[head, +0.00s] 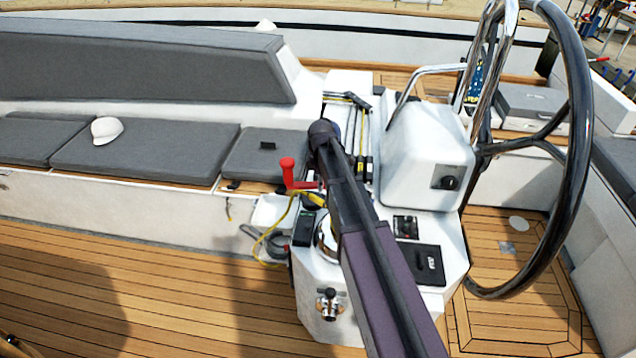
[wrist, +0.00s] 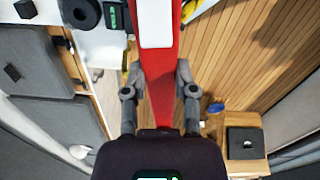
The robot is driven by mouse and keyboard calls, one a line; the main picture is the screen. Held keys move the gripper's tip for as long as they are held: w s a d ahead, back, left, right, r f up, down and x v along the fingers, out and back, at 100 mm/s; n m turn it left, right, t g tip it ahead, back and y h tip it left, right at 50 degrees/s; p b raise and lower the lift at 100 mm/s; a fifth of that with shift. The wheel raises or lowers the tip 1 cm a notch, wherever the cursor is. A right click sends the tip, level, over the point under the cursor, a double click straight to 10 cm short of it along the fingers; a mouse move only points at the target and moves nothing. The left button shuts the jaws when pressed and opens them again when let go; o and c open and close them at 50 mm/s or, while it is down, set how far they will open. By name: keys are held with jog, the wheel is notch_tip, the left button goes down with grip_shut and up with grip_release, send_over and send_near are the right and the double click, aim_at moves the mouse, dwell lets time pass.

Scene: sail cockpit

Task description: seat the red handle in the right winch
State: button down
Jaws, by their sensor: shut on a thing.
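The red handle (head: 287,172) shows left of my arm in the head view, its grip upright and its lower arm running right until my arm hides it. In the wrist view the red handle (wrist: 160,85) lies between the two fingers of my gripper (wrist: 160,72), which is shut on it. In the head view my own arm hides the gripper. A shiny metal winch drum (head: 323,240) on the white console is partly covered by my arm. I cannot tell whether the handle touches the winch.
A yellow rope (head: 272,236) hangs over the console's left side near a small black device (head: 303,229). The white pedestal (head: 425,150) and large steering wheel (head: 572,150) stand to the right. Grey cushions (head: 145,155) line the bench at left. The teak floor (head: 130,295) is clear at lower left.

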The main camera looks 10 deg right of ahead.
jog(key=shift+f+b, duration=0.55)
dwell(0.5)
jog(key=shift+c, duration=1.6)
grip_release()
jog(key=shift+o, duration=0.2)
jog(key=shift+o, duration=1.4)
jog(key=shift+s+r, duration=0.1)
jog(key=shift+r, duration=0.05)
jog(key=shift+r+p, duration=4.4)
jog(key=shift+p, duration=0.15)
